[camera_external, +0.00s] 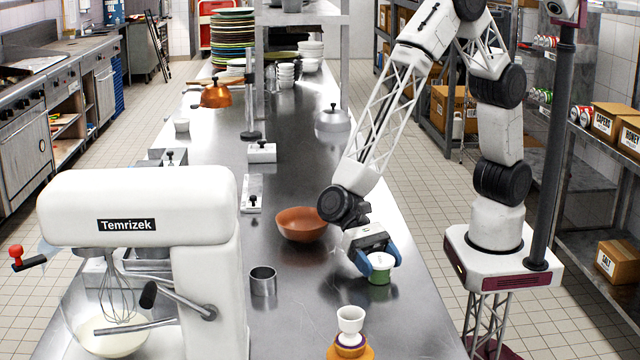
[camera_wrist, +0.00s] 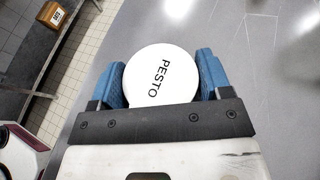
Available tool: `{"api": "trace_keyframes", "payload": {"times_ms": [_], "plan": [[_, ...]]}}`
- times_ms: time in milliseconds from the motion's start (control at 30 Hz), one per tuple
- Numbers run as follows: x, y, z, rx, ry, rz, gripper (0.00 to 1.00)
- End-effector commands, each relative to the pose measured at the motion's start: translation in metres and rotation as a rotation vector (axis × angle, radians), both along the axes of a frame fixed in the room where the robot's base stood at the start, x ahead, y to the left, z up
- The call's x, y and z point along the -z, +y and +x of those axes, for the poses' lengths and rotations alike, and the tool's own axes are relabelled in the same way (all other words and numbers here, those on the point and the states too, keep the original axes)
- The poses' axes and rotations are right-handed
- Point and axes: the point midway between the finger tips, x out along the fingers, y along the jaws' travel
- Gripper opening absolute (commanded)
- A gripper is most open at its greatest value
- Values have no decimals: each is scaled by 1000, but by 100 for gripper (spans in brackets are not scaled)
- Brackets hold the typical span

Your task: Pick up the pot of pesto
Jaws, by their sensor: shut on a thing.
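The pot of pesto (camera_external: 380,277) is a small green pot with a white lid, near the right edge of the steel counter. In the wrist view its round white lid (camera_wrist: 160,76) reads PESTO. My gripper (camera_external: 379,262) is shut on the pot, with one blue finger on each side of it. In the wrist view the fingers of my gripper (camera_wrist: 161,82) flank the lid left and right. The pot looks upright. Whether its base touches the counter I cannot tell.
A brown bowl (camera_external: 302,224) stands just left of my gripper. A metal cup (camera_external: 263,281) stands further left, and a white egg cup (camera_external: 350,322) toward the front. A large white mixer (camera_external: 140,215) fills the left front. Bare counter (camera_external: 315,285) lies between the metal cup and the pot.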

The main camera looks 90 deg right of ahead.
Motion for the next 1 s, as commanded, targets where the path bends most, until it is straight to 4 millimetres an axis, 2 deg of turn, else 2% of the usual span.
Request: {"api": "trace_keyframes", "payload": {"times_ms": [267,433,1000], "plan": [[-15,0,0,0,-3,1,46],[-36,0,0,-1,-5,2,46],[-43,-63,-63,1,-1,1,46]]}}
